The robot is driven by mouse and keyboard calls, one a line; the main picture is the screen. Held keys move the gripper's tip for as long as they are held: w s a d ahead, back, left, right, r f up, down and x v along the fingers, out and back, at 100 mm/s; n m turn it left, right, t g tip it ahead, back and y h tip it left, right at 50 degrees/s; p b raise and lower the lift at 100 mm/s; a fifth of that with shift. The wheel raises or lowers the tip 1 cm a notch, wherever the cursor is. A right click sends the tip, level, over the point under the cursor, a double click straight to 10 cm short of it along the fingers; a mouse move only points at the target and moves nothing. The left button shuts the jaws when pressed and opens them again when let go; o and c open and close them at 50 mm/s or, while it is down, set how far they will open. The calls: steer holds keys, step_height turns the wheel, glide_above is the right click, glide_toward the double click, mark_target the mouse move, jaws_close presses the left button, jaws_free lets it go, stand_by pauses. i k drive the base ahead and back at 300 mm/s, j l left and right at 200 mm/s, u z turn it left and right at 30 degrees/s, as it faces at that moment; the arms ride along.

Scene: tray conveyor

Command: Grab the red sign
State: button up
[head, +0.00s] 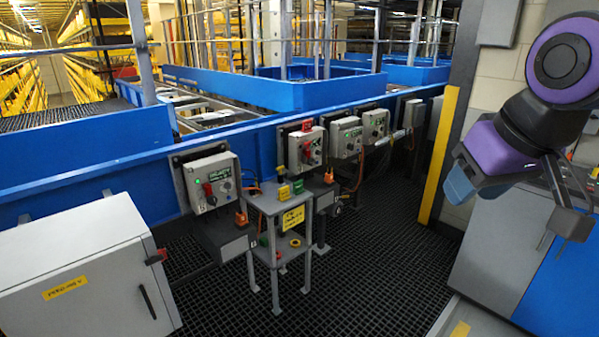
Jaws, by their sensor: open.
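A small red sign (307,126) shows at the top of the second grey control box from the left, on the blue conveyor side. It is small in the picture, and I cannot tell how it is fixed. My gripper (515,204) is at the right of the picture, raised in front of the grey and blue cabinet. Its jaws are apart with nothing seen between them. It is well to the right of the red sign and does not touch it.
Several grey control boxes (212,183) line the blue conveyor wall (110,162). A small grey stand (268,205) with a yellow label is below the sign. A white cabinet (75,265) stands at left, a yellow post (437,155) at right. Dark grated floor (370,255) is open between.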

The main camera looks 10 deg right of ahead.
mark_target(307, 125)
steer(key=i+l+u, duration=0.3)
steer(key=i+l, duration=0.65)
steer(key=i, duration=0.6)
steer(key=i+l+u, duration=0.35)
steer(key=i+l, duration=0.95)
steer(key=i, duration=0.15)
